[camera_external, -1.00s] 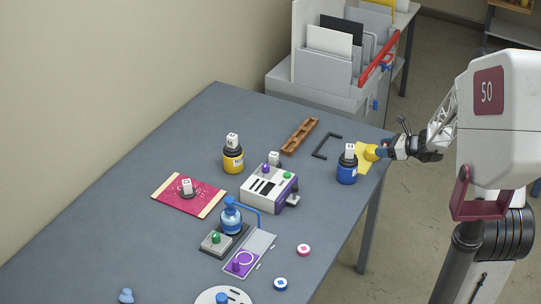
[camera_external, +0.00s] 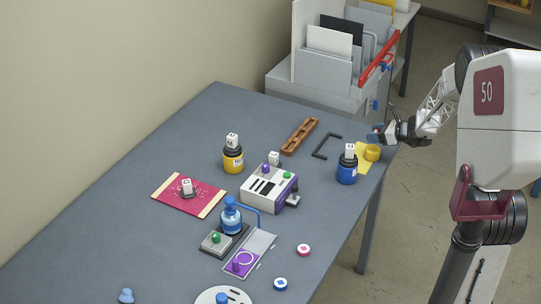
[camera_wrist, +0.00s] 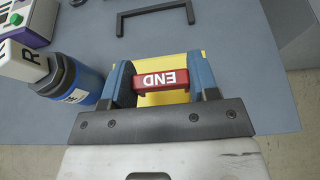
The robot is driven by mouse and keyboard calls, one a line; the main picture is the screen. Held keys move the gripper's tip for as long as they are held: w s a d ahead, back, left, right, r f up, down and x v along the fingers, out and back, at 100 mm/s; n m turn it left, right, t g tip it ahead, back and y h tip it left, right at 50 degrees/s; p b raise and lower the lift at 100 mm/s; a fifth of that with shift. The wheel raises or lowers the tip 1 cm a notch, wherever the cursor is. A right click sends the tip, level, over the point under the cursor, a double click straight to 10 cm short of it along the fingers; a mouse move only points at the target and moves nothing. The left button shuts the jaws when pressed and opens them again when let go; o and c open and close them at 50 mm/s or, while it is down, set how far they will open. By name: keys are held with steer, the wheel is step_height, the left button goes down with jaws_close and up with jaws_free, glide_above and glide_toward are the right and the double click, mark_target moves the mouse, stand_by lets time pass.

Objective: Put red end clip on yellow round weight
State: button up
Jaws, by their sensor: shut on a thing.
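My gripper (camera_wrist: 166,84) is shut on the red end clip (camera_wrist: 165,85), which bears the word END, upside down in the wrist view. The clip lies crosswise between the two blue fingers. In the external view my gripper (camera_external: 377,135) is at the table's right corner, just above the yellow round weight (camera_external: 372,153) in the picture. In the wrist view yellow shows behind the clip, but I cannot tell weight from sheet there.
A blue bottle (camera_external: 347,170) with a white cube on top stands left of the weight, and close to my left finger in the wrist view (camera_wrist: 75,80). A black bracket (camera_external: 324,148) and brown wooden tray (camera_external: 299,136) lie farther left. The table's right edge is close.

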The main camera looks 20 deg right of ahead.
mark_target(376, 148)
steer(key=shift+f, duration=1.75)
steer(key=shift+f, duration=0.1)
steer(key=o, duration=0.9)
steer(key=shift+v, duration=6.1)
steer(key=shift+a, duration=0.1)
